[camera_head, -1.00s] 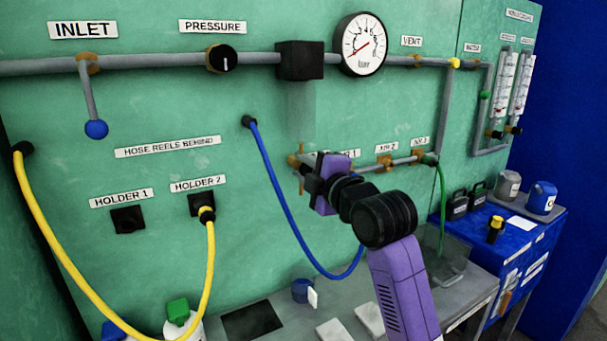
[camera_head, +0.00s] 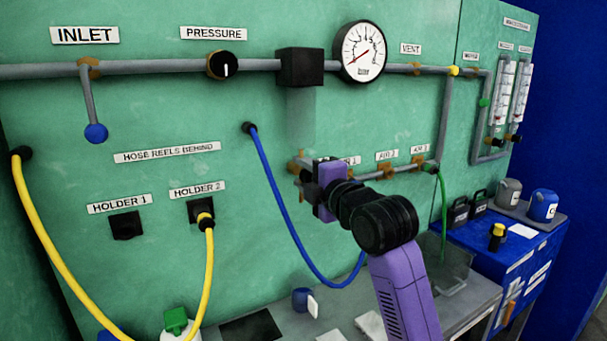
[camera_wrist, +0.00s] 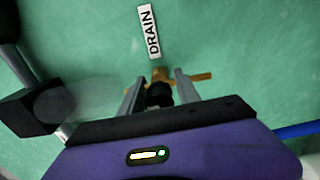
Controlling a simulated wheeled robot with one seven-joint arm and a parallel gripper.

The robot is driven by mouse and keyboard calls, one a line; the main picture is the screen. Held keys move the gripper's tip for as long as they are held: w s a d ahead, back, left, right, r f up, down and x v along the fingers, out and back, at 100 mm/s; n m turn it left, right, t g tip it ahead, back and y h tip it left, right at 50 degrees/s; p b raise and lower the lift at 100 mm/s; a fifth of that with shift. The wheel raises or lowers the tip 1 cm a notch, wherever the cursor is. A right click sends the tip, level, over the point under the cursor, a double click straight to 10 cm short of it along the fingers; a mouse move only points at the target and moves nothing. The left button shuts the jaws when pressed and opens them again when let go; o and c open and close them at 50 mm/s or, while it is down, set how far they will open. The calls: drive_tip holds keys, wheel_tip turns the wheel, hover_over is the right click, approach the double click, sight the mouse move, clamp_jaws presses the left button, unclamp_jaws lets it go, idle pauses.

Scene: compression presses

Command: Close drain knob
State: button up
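The drain knob (camera_wrist: 159,94) is a small black knob on a brass fitting (camera_wrist: 160,75), just below the white DRAIN label (camera_wrist: 149,32) in the wrist view. My gripper (camera_wrist: 160,84) is open, with one finger on each side of the knob. A gap shows between the left finger and the knob; the right finger is close to it, and I cannot tell if they touch. In the head view my gripper (camera_head: 304,182) is at the wall by the left end of the lower pipe, and it hides the knob.
The lower pipe (camera_head: 372,175) with brass AIR fittings runs right of my gripper. A blue hose (camera_head: 280,200) hangs left of it and shows at the right edge in the wrist view (camera_wrist: 297,130). A black box (camera_head: 300,67) and a gauge (camera_head: 362,52) are above.

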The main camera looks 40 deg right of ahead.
drive_tip(key=shift+o, duration=0.2)
drive_tip(key=v, duration=0.7)
drive_tip(key=shift+s+b, duration=0.4)
drive_tip(key=shift+b, duration=0.05)
drive_tip(key=shift+a, duration=0.15)
